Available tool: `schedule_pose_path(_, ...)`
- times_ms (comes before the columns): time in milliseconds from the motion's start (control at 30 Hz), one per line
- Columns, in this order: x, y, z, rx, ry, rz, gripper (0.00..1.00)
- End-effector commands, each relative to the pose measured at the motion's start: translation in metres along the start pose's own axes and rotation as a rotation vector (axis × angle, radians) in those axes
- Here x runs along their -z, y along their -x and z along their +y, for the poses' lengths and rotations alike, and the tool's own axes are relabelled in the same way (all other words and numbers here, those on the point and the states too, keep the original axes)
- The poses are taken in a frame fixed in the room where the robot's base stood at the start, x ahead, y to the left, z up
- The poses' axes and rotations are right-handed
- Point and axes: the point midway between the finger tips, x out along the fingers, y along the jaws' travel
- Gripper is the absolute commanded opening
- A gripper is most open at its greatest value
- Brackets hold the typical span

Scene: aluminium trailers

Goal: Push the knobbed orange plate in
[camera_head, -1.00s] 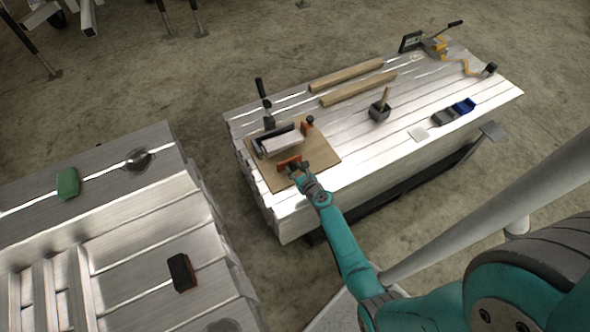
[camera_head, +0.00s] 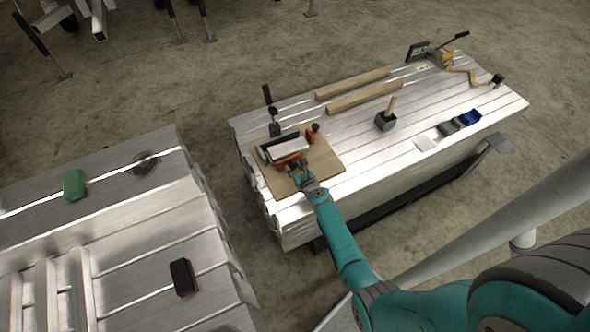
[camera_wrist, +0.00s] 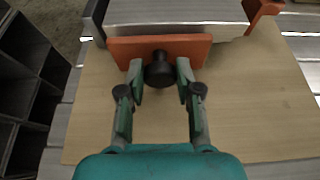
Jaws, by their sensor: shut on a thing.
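The orange plate (camera_wrist: 120,48) with a black knob (camera_wrist: 159,72) stands on edge on a tan board. In the head view the plate (camera_head: 288,162) is up close to the near side of a silver block (camera_head: 286,148); in the wrist view the block (camera_wrist: 175,12) is right behind it. I cannot tell if they touch. My gripper (camera_wrist: 160,76) has its fingers on either side of the knob and is shut on it; the head view shows my gripper (camera_head: 299,173) at the plate's near face, hiding part of it.
The tan board (camera_head: 325,160) lies on the silver metal workbench (camera_head: 390,155). A second orange part with a black knob (camera_head: 313,132) stands right of the block. A black-handled clamp (camera_head: 272,115) stands behind. Two wooden bars (camera_head: 352,83) lie farther back.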

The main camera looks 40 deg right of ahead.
Motion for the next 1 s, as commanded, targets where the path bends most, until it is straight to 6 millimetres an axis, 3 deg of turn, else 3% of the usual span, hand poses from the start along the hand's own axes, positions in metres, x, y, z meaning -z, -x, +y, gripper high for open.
schedule_pose_path(33,0.001,0.0,0.0,0.0,0.0,0.001,0.36)
schedule_pose_path(133,0.001,0.0,0.0,0.0,0.0,0.001,0.58)
schedule_pose_path(567,0.001,0.006,0.0,-0.001,0.002,0.0,0.58)
schedule_pose_path(767,0.001,0.03,0.0,0.001,0.003,0.0,0.58)
schedule_pose_path(1000,0.002,0.072,0.0,0.001,0.0,0.001,0.58)
